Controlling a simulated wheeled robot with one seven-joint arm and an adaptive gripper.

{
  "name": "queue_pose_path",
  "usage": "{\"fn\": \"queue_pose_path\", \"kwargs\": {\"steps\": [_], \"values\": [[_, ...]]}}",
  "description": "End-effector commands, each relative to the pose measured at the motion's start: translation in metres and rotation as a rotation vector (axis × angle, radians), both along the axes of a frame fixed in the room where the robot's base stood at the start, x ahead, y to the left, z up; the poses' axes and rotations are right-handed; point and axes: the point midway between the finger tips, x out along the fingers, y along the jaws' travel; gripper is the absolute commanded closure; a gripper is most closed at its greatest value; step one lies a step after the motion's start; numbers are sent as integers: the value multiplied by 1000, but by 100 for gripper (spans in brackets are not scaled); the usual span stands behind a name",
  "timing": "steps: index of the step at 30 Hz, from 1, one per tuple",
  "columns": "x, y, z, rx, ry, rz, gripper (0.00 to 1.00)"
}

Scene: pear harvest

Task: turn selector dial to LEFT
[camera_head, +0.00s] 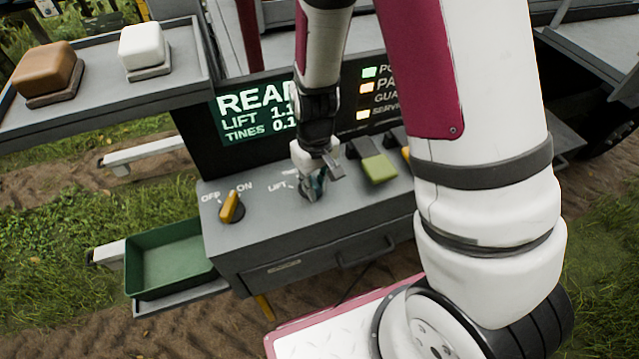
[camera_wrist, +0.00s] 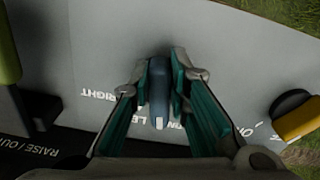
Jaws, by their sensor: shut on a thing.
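The selector dial (camera_wrist: 158,92) is a narrow blue-grey knob on the grey console top. In the wrist view it stands between the teal pads of my gripper (camera_wrist: 172,80), which is shut on it from both sides. A white mark on the dial's end points to the bottom of the picture. The printed words RIGHT and part of LEFT show beside the dial; a finger covers the rest. In the head view my gripper (camera_head: 314,182) reaches down onto the console beside the LIFT label, and it mostly hides the dial.
A yellow OFF/ON knob (camera_head: 231,207) stands left of my gripper, also seen in the wrist view (camera_wrist: 297,120). A green-topped lever (camera_head: 378,168) stands close on the right. The screen (camera_head: 255,112) rises behind. A green tray (camera_head: 168,262) sits at the console's left.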

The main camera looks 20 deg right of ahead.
Motion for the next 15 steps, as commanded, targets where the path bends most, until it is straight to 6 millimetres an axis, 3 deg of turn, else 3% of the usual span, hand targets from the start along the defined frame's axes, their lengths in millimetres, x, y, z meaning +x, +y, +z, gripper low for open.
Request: {"fn": "queue_pose_path", "kwargs": {"steps": [15], "values": [[1,9,1,0,-4,-419,100]]}}
